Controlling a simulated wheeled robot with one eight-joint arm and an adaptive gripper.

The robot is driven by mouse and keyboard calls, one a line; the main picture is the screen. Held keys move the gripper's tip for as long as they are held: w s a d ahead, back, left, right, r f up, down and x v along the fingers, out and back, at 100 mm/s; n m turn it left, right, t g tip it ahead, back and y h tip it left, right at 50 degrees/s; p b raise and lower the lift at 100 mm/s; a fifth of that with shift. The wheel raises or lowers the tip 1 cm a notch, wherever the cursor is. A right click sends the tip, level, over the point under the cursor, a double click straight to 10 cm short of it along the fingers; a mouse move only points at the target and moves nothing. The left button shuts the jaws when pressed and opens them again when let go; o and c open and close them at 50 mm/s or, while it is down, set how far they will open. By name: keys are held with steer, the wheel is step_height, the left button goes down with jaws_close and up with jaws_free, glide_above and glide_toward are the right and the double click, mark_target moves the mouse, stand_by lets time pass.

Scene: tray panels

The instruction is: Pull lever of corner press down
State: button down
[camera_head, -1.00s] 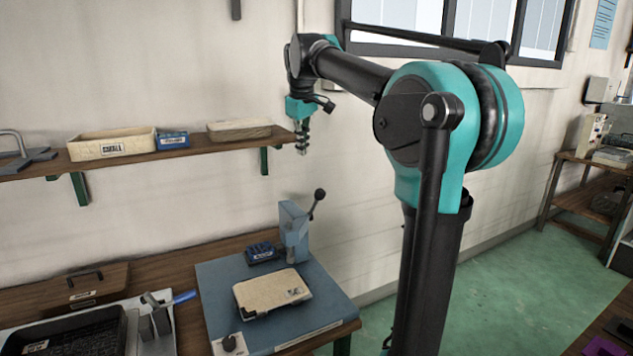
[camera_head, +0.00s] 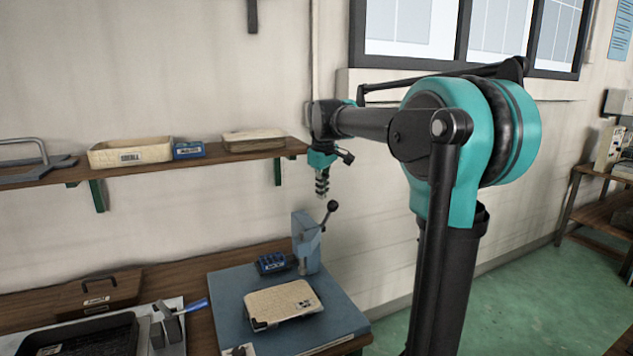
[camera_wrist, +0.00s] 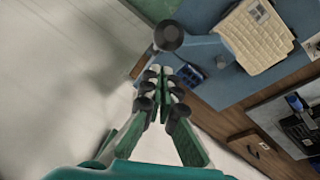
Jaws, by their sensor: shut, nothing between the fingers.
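The corner press (camera_head: 306,243) is a grey-blue upright post at the back of a blue base plate (camera_head: 232,309) on the bench. Its lever (camera_head: 327,216) rises up and right from the post and ends in a dark round knob (camera_head: 333,206).
A cream panel (camera_head: 283,302) lies on the base plate, with a small blue bin (camera_head: 271,263) beside the post. A wall shelf (camera_head: 230,155) with trays is left of my gripper. A brown lidded box (camera_head: 97,293) and black tray stand on the bench at left.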

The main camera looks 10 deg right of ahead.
mark_target(328, 206)
steer(key=shift+s+d+f, duration=0.3)
steer(key=shift+s+d, duration=0.1)
steer(key=shift+s+d+f+t, duration=0.25)
steer(key=shift+s+t, duration=0.1)
steer(key=shift+s, duration=0.15)
steer(key=shift+s+d+f+t, duration=0.1)
steer(key=shift+s+f+t, duration=0.2)
steer(key=shift+s, duration=0.2)
steer(key=s+d+f+t+y, duration=0.1)
steer(key=s+f+t, duration=0.2)
steer(key=f, duration=0.5)
steer(key=s+d+f+t+y, duration=0.1)
steer(key=s+f+t, duration=0.3)
steer(key=f, duration=0.4)
steer(key=shift+s+d+f, duration=0.15)
steer(key=shift+s+d, duration=0.2)
steer(key=shift+s, duration=0.05)
steer(key=shift+s+a, duration=0.1)
stand_by(0.8)
stand_by(0.8)
